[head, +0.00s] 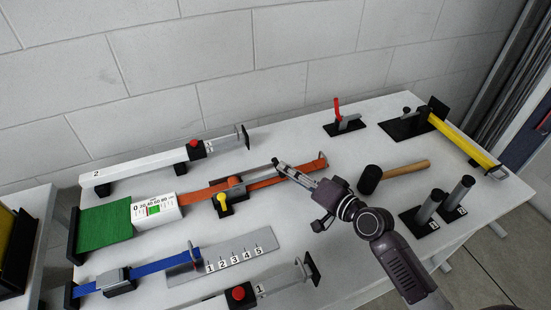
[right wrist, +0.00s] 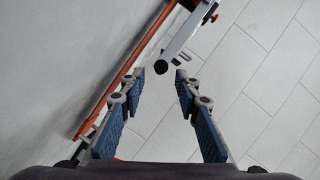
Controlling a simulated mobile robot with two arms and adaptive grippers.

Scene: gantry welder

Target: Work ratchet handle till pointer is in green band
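The orange strap (head: 291,173) runs across the table through the ratchet (head: 236,182), which has a yellow knob (head: 223,200) beside it. A thin grey handle (head: 258,172) reaches from the ratchet toward my right gripper (head: 280,165). In the right wrist view a grey bar, seemingly this handle (right wrist: 185,38), ends in a round black tip just beyond my open right fingers (right wrist: 161,77). They look empty. The white gauge (head: 168,207) has a number scale and a small green band (head: 153,210); its pointer is too small to read. My left gripper is out of view.
A rail marked 2 (head: 140,174) lies behind the strap. A blue strap (head: 165,266), a numbered plate (head: 258,238) and a rail with a red button (head: 238,293) lie in front.

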